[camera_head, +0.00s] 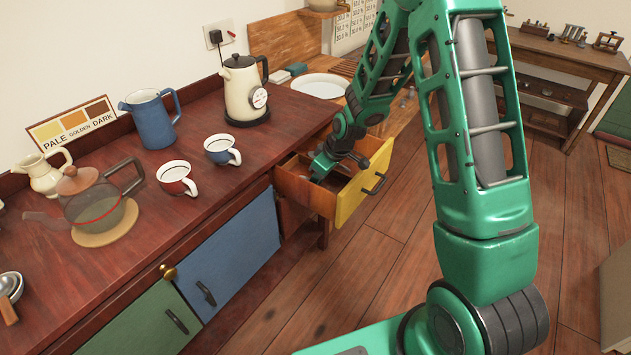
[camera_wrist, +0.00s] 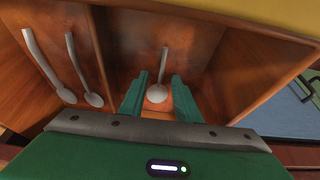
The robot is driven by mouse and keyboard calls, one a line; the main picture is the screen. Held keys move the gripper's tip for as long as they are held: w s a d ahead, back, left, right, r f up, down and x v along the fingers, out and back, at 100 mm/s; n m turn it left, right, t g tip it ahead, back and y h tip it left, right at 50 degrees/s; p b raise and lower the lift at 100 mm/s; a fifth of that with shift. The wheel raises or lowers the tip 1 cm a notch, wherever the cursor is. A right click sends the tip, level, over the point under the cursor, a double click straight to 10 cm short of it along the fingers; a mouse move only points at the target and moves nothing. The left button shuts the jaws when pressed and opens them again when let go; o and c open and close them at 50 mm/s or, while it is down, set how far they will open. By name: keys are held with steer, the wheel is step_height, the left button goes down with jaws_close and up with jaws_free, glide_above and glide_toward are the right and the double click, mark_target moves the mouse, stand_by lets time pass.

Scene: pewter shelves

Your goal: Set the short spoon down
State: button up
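The short spoon (camera_wrist: 157,94) has a round pale bowl and a short thin handle. In the head view my gripper (camera_head: 322,166) reaches down into the yellow-fronted drawer (camera_head: 352,196), and the arm hides the spoon there.
Two longer spoons (camera_wrist: 44,62) (camera_wrist: 82,70) lie in the drawer's left compartment, past a divider (camera_wrist: 100,45). On the counter above stand a blue cup (camera_head: 222,150), a red cup (camera_head: 177,179) and a cream kettle (camera_head: 243,92).

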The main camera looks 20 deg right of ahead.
steer(key=shift+r, duration=0.15)
steer(key=shift+r, duration=0.25)
steer(key=v, duration=1.1)
steer(key=s+d+r+m+g+h, duration=0.1)
steer(key=s+d+r+m, duration=0.25)
steer(key=s+d, duration=0.4)
steer(key=s+d+r+m+g+h, duration=0.1)
steer(key=s+d+r+m+h, duration=0.25)
steer(key=s, duration=0.65)
steer(key=s+d+r+m+g+y, duration=0.1)
steer(key=s+r+m, duration=0.1)
steer(key=s, duration=0.7)
steer(key=s+d+r+m+y, duration=0.1)
steer(key=s+m, duration=0.3)
steer(key=s, duration=0.5)
steer(key=shift+d+r+m+g, duration=0.35)
steer(key=shift+d+r, duration=0.2)
steer(key=shift+r, duration=0.2)
steer(key=shift+w+f, duration=0.25)
steer(key=shift+w, duration=0.4)
